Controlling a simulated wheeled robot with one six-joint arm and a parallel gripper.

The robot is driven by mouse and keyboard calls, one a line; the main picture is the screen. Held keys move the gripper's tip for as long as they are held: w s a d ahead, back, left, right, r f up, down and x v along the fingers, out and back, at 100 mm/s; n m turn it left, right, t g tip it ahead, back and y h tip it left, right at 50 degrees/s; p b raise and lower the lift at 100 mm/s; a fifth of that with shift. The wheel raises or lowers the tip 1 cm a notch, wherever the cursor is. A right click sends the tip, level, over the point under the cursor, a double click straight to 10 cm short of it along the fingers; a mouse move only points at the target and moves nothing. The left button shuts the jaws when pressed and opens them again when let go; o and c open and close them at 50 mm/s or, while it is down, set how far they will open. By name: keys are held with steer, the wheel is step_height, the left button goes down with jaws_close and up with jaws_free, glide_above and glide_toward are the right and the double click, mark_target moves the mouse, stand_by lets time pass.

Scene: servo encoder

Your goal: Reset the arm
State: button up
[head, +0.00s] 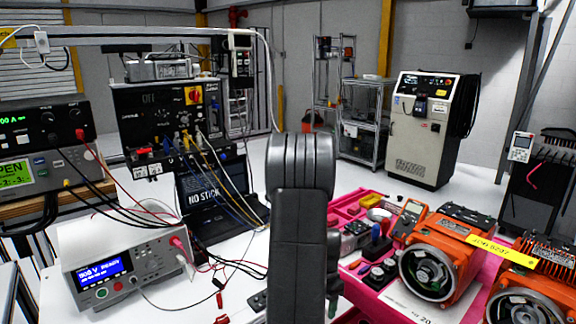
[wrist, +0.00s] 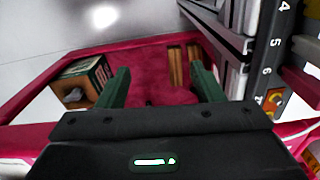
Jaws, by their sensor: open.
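My gripper (wrist: 160,82) shows in the wrist view with its two green fingers spread apart and nothing between them. It is over a pink tray (wrist: 145,48) with a raised rim. A small dark green and brown box (wrist: 82,82) lies in the tray left of the left finger. Brown wooden strips (wrist: 175,66) lie beyond the fingertips.
A white bench meter (head: 125,272) with loose leads and a laptop (head: 215,190) are on the left. A grey-white cabinet (head: 420,130) stands behind.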

steer(key=shift+s+a+f+n, duration=0.1)
steer(key=shift+s+f+n, duration=0.1)
steer(key=shift+f+n, duration=1.05)
steer(key=shift+a+r, duration=0.1)
steer(key=shift+r, duration=0.1)
